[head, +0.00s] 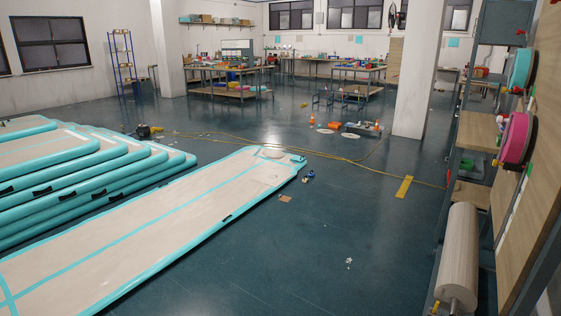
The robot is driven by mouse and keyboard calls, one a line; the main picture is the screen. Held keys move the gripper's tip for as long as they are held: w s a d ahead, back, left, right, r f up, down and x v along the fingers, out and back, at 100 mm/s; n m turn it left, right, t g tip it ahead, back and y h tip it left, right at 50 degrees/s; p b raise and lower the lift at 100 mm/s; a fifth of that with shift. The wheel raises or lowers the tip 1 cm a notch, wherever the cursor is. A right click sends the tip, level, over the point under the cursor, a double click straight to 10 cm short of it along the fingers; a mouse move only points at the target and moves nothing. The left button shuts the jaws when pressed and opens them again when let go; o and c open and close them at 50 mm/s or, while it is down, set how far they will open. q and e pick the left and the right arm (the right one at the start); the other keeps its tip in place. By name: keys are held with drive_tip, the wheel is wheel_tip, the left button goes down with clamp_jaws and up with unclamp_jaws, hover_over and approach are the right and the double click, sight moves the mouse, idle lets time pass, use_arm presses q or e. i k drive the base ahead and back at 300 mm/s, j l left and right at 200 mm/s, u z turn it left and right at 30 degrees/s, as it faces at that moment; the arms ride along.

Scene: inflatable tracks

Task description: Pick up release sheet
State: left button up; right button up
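I cannot pick out the release sheet for certain in the head view. A small flat tan piece (285,198) lies on the dark floor beside the long inflatable track (165,225), near its far end. A pale round patch (272,153) lies on that track's far end. A large pale roll (459,255) sits on a bar low on the rack at the right. Neither of my grippers shows in this view.
Stacked inflatable tracks (75,170) fill the left. A rack (477,125) with tape reels stands at the right. A yellow hose (385,175) crosses the floor to an orange-topped item. Small blue items (308,175) and white scraps (348,261) dot the floor. The middle right floor is mostly clear.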

sight(286, 199)
drive_tip(key=i+u, duration=0.1)
drive_tip(key=i, duration=5.15)
drive_tip(key=l, duration=0.1)
